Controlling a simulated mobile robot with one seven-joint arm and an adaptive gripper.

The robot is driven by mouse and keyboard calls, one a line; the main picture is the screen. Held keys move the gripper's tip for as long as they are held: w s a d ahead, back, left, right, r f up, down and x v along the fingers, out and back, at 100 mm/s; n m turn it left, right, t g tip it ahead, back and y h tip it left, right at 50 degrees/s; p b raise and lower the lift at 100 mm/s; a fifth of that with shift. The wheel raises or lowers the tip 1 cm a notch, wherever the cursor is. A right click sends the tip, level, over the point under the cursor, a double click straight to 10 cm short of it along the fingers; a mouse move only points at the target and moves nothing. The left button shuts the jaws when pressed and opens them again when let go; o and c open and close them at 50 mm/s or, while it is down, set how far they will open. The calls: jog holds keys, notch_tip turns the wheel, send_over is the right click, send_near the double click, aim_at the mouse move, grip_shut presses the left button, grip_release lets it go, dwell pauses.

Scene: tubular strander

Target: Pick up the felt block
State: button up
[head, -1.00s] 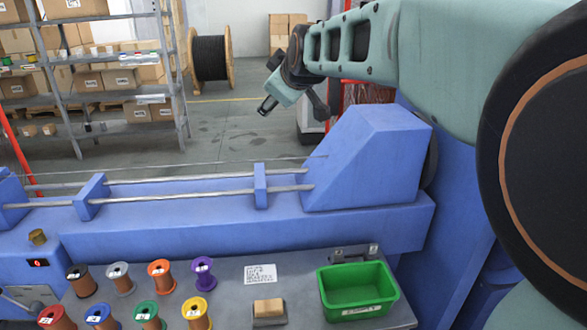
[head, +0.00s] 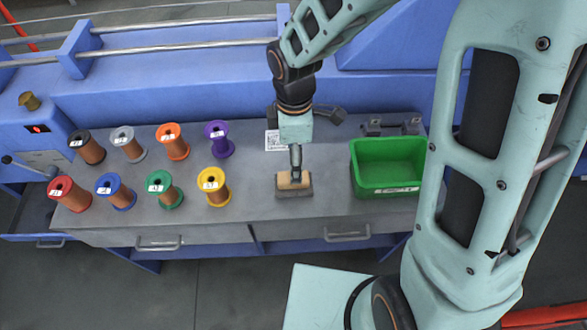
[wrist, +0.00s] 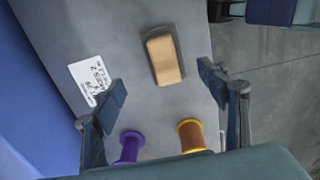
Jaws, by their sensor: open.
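The felt block (head: 294,190) has a tan top on a dark grey base and lies on the grey bench top. In the wrist view the felt block (wrist: 163,56) lies a little beyond the fingertips, roughly between their lines. My gripper (head: 295,166) points down above the block in the head view and covers part of its back side. In the wrist view my gripper (wrist: 160,84) is open, its two fingers spread wide with nothing between them. Whether the fingertips are level with the block cannot be told.
A green bin (head: 388,168) stands right of the block. Several wire spools stand to the left, the yellow one (head: 213,187) and purple one (head: 219,139) closest. A white label (head: 272,141) lies behind the block. The bench's front edge is close in front.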

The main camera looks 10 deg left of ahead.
notch_tip(320, 180, down, 4)
jog(key=shift+s+r+b, duration=0.1)
jog(key=shift+b, duration=0.2)
jog(key=shift+s+f+b, duration=0.15)
jog(key=shift+f+b, duration=0.1)
jog(key=shift+f, duration=1.1)
jog(key=shift+s+f+b, duration=0.15)
jog(key=shift+f+b, duration=0.05)
jog(key=shift+f, duration=1.15)
jog(key=c, duration=1.4)
jog(key=shift+r, duration=0.2)
